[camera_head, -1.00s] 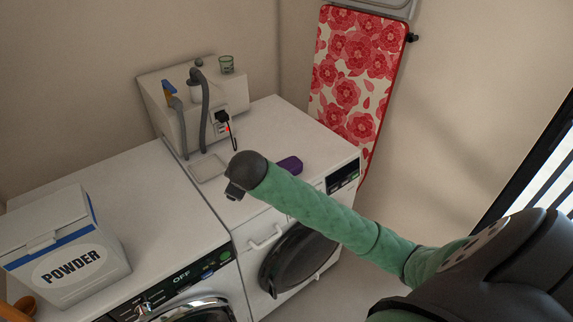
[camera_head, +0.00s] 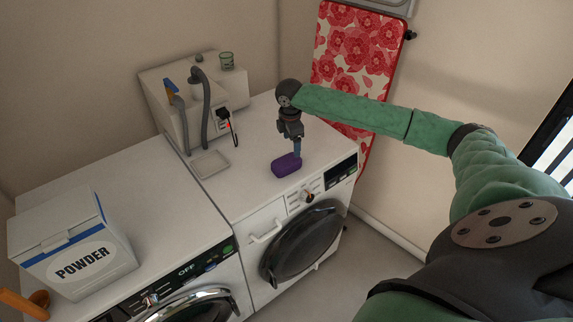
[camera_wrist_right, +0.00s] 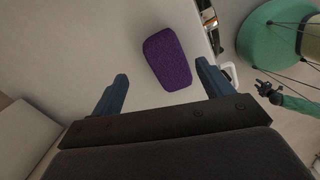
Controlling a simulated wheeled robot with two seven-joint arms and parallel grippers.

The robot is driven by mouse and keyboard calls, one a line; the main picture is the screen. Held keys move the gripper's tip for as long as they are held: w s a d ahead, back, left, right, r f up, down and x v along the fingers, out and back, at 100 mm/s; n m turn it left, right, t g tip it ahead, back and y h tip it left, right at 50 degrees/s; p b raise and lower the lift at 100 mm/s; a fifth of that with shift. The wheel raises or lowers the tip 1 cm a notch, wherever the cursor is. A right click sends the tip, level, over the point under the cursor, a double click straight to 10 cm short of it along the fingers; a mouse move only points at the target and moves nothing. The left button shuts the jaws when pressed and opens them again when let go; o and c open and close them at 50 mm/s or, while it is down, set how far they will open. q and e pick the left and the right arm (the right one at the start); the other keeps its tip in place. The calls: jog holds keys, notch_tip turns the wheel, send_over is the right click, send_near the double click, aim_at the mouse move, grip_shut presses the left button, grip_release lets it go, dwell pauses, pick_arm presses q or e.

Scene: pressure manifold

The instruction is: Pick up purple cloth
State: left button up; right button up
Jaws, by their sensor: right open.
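The purple cloth (camera_head: 286,165) is a folded, rounded block lying on top of the right-hand white machine (camera_head: 247,186), near its front edge. In the right wrist view the cloth (camera_wrist_right: 167,59) lies ahead of the fingertips, between their lines and nearer the right finger. My right gripper (camera_head: 297,150) points down just above and behind the cloth. Its blue fingers are open and empty, and they also show in the right wrist view (camera_wrist_right: 163,83).
A white powder box (camera_head: 72,245) stands on the left machine (camera_head: 134,195). A shallow tray (camera_head: 209,164) lies left of the cloth. Behind are a boxy unit with hoses (camera_head: 160,110) and a green glass (camera_head: 226,60). A floral ironing board (camera_head: 357,50) leans at the wall.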

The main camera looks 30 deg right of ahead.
aim_at(288, 160)
jog(key=shift+s+a+f+n, duration=0.15)
jog(key=shift+f+n, duration=0.05)
jog(key=shift+n, duration=0.4)
jog(key=shift+a+f+n+y, duration=0.15)
jog(key=shift+n+y, duration=0.25)
jog(key=shift+n, duration=0.4)
jog(key=shift+a+f+p, duration=0.1)
jog(key=shift+f+p, duration=0.55)
jog(key=shift+f, duration=0.55)
jog(key=f+p, duration=0.3)
jog(key=f, duration=0.1)
jog(key=shift+a+f, duration=0.1)
jog(key=shift+a, duration=0.2)
jog(key=shift+f, duration=0.5)
pick_arm(q)
jog(key=s+a+f, duration=0.2)
jog(key=s+f, duration=0.1)
jog(key=s, duration=0.5)
jog(key=shift+f+t, duration=0.3)
jog(key=shift+t, duration=0.1)
pick_arm(e)
jog(key=c, duration=1.1)
